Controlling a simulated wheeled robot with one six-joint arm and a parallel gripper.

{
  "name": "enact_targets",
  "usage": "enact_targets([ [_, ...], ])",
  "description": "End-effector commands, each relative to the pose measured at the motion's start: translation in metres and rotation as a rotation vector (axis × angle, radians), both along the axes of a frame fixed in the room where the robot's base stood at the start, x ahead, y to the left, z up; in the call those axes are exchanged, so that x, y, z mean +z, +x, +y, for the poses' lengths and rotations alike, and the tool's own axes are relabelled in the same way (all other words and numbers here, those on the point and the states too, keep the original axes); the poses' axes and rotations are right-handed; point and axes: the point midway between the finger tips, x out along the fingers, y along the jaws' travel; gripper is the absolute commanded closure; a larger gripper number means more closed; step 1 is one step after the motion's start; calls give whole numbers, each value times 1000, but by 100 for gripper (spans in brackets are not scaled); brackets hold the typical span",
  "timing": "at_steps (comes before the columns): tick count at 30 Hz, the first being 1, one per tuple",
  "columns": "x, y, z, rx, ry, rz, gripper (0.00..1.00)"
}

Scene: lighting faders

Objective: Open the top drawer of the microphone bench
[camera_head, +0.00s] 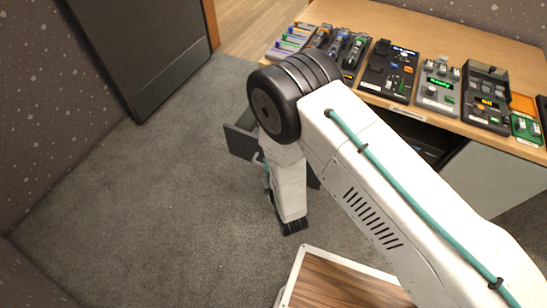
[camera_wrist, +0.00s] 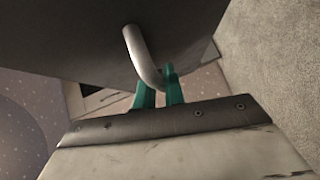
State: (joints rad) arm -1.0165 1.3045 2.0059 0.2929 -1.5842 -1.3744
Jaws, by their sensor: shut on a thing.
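The microphone bench (camera_head: 480,170) has a wooden top and a grey front, with a dark opening (camera_head: 420,142) under the top. A dark grey drawer (camera_head: 240,142) stands out from the bench over the carpet, partly hidden behind my arm. In the wrist view the drawer's dark front (camera_wrist: 75,35) carries a pale curved bar handle (camera_wrist: 142,55). My gripper (camera_wrist: 162,88) has teal fingers, shut on the lower end of the handle. My arm hides the fingers and most of the drawer in the head view.
Several fader consoles (camera_head: 390,70) and small devices stand in a row on the bench top. A wood-topped panel with a pale rim (camera_head: 340,285) is at the bottom. A dark door (camera_head: 145,45) is at upper left. Grey carpet (camera_head: 130,190) lies clear on the left.

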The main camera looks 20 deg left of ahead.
Motion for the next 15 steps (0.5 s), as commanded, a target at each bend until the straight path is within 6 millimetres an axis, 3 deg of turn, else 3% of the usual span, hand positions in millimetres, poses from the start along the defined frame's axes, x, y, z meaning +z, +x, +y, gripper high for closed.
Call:
enact_targets([
  [5,-1,-10,-2,-4,-4,2,100],
  [15,-2,-11,-2,-6,-5,2,100],
])
